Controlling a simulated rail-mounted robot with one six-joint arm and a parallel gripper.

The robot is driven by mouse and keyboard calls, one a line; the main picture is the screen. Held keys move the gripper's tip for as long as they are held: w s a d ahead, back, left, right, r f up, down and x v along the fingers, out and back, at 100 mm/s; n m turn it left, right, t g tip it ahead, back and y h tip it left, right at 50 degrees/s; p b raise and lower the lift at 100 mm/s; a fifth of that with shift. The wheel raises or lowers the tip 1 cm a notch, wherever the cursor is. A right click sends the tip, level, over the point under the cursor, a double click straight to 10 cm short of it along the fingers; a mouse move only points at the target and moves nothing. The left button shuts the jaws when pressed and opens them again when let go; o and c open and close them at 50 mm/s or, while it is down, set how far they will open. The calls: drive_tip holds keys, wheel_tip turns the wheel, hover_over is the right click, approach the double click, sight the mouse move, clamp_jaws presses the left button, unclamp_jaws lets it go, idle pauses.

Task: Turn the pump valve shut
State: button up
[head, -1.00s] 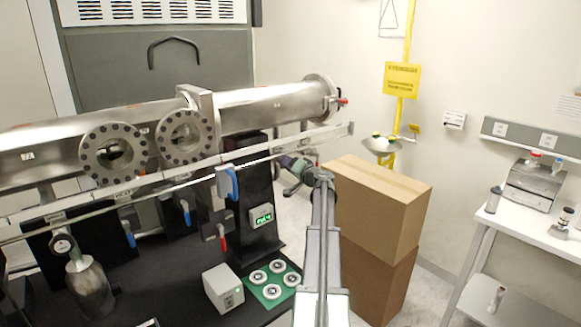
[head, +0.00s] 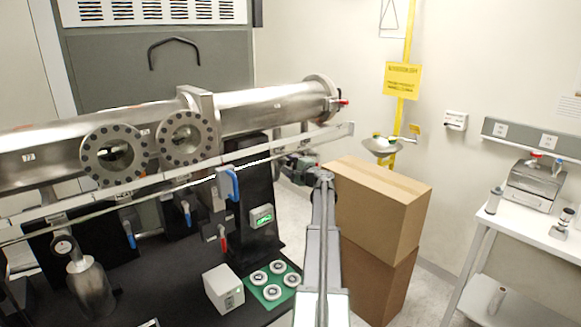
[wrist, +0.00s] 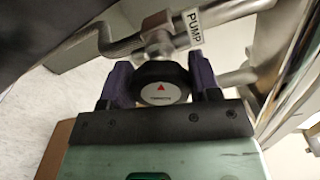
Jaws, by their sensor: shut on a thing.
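The pump valve has a round black knob with a white cap and a red triangle mark (wrist: 162,92), in the wrist view. A white PUMP label (wrist: 193,27) is on the metal pipe just beyond it. My gripper (wrist: 160,72) has its two purple fingers on either side of the knob and is shut on it. In the head view my gripper (head: 299,168) is at the end of my arm, below the right end of the large steel tube. The knob is too small and covered there to make out.
The steel tube (head: 265,107) and a metal rail (head: 285,142) run above and left of my gripper. Stacked cardboard boxes (head: 375,205) stand close on the right. A blue-handled lever (head: 233,183) and a green-screen controller (head: 261,216) are to the left.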

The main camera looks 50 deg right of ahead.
drive_tip(key=m, duration=0.6)
drive_tip(key=shift+r, duration=0.1)
drive_tip(key=m, duration=0.7)
drive_tip(key=shift+d, duration=0.15)
drive_tip(key=shift+s, duration=0.1)
drive_tip(key=o, duration=0.9)
drive_tip(key=v, duration=1)
drive_tip(key=shift+s, duration=0.35)
